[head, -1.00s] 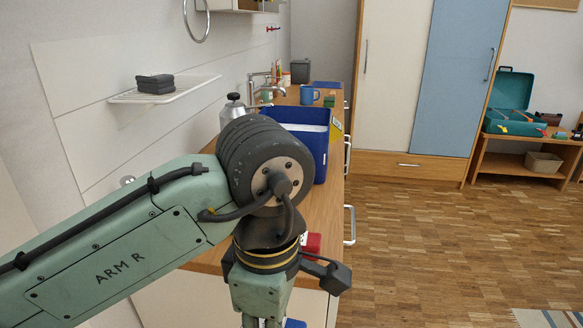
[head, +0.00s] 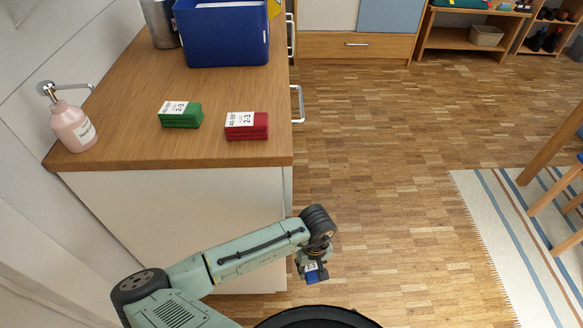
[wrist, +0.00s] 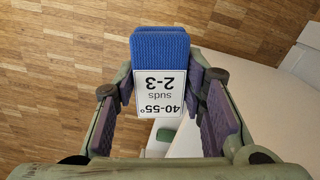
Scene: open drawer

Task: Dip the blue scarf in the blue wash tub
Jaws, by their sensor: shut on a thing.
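The blue scarf is a folded blue bundle (wrist: 160,42) with a white label reading 40-55°, suds, 2-3. In the wrist view it sits between the fingers of my gripper (wrist: 160,92), which is shut on it. In the head view my gripper (head: 311,268) holds the scarf (head: 314,278) low over the floor, right of the counter's front. The blue wash tub (head: 228,48) stands on the counter further back, well above and away from the gripper.
A green folded bundle (head: 180,115) and a red one (head: 247,126) lie on the wooden counter (head: 130,110) in front of the tub. A pink soap bottle (head: 73,126) stands at its left. A metal vessel (head: 160,22) stands beside the tub.

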